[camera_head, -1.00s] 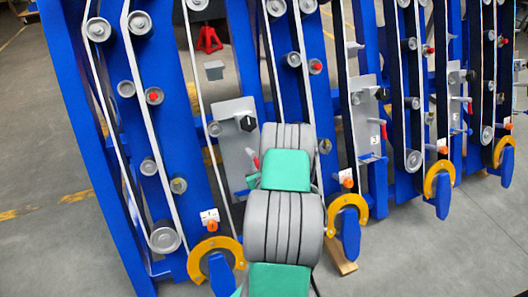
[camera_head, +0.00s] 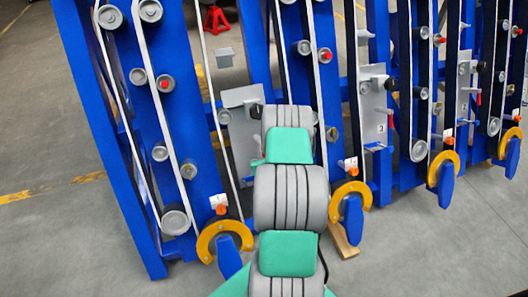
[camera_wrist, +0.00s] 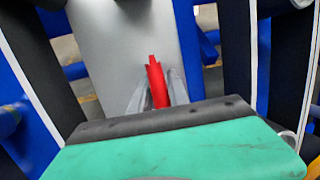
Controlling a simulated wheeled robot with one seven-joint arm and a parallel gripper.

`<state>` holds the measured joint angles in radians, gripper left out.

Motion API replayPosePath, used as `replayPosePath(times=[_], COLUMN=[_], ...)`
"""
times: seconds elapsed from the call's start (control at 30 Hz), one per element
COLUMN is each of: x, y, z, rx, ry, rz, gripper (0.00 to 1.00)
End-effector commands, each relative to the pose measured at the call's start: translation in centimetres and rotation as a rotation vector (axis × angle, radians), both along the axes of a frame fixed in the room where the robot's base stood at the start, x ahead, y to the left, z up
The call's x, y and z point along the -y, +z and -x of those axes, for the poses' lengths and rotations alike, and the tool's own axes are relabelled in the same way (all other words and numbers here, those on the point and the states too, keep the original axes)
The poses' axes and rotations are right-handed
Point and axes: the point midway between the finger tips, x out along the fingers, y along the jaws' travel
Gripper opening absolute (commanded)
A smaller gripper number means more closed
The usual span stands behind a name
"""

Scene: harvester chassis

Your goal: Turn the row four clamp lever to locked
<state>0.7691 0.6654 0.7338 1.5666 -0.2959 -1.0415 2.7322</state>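The red clamp lever (camera_wrist: 157,84) stands in front of a grey plate (camera_wrist: 110,45) in the wrist view. My gripper (camera_wrist: 158,88) reaches toward this plate, with one grey finger on each side of the lever. I cannot tell whether the fingers touch the lever or only surround it. In the head view, my arm covers my gripper and the lever. Part of a grey plate (camera_head: 240,98) with a black knob (camera_head: 256,111) shows beside my arm. I cannot read a row number on this plate.
Blue upright frames with rollers and pale belts stand side by side. Another grey plate (camera_head: 373,105) is to the right. Yellow curved guards (camera_head: 351,190) and orange knobs (camera_head: 351,174) sit low on the frames. Bare floor (camera_head: 70,230) lies at the left.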

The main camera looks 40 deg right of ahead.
Motion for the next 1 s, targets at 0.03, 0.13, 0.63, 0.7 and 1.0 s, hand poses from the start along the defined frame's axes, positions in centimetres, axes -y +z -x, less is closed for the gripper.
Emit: replayPosePath(times=[0.03, 0.13, 0.63, 0.7, 1.0], x=[0.0, 0.0, -1.6, -2.4, -4.2], y=[0.0, 0.0, 1.1, 1.5, 2.6], z=[0.0, 0.0, 2.5, 3.8, 6.1], rx=[-0.001, -0.001, -0.001, -0.002, -0.001], ry=[0.000, -0.001, -0.004, -0.004, 0.000], rz=[0.001, 0.001, -0.002, -0.002, 0.002], gripper=[0.27, 0.35, 0.38, 0.38, 0.38])
